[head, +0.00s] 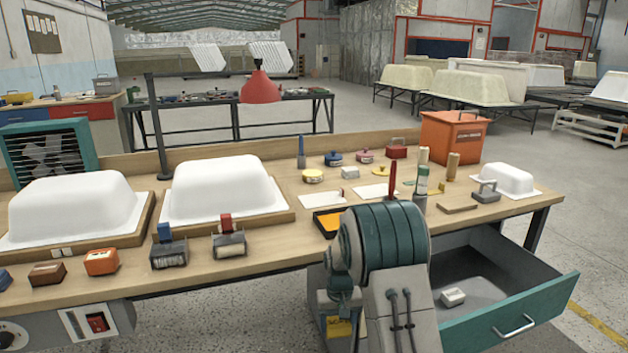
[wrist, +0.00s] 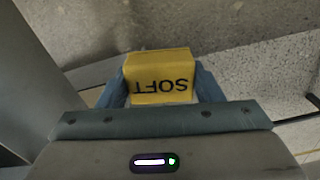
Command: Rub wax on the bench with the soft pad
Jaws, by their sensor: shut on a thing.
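My gripper (wrist: 162,88) is shut on the soft pad (wrist: 160,70), a yellow block with "SOFT" in black, upside down in the wrist view. Grey floor shows beyond it there. In the head view my arm's big joint stands in front of the bench, and I cannot make out the gripper clearly. The wooden bench (head: 290,248) runs across the head view. Several small tins stand on it towards the back, among them a blue one (head: 333,158), a pink one (head: 365,156) and a yellow one (head: 313,176). I cannot read which holds wax.
Two large white tub shells (head: 216,188) fill the bench's left half; a small one (head: 503,179) stands right. Block tools (head: 169,253) line the front edge. An orange box (head: 451,136) stands at the back. An open teal drawer (head: 515,318) juts out at lower right.

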